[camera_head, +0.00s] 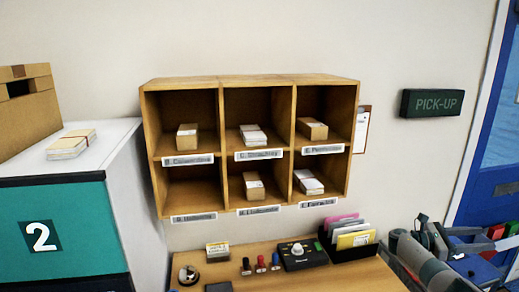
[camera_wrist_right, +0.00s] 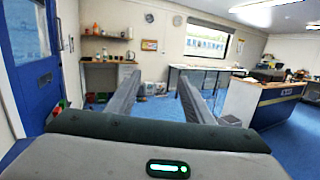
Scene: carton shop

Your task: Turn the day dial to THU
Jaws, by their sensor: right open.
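A black box with a pale round knob (camera_head: 298,250) stands on the wooden desk below the pigeonholes; it looks like the day dial. Its markings are too small to read, so I cannot tell which day it points to. My right gripper (camera_head: 495,256) is at the lower right edge of the head view, well to the right of the box and apart from it. In the right wrist view its two grey fingers (camera_wrist_right: 160,85) are spread with nothing between them. The dial is not seen in that view. My left gripper is not in view.
Beside the box on the desk (camera_head: 345,277) are several stampers (camera_head: 261,264), a bell (camera_head: 188,275), a card block (camera_head: 217,251) and a black file holder (camera_head: 350,250). Wooden pigeonholes (camera_head: 250,80) hang above. A white-topped cabinet (camera_head: 115,145) stands left.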

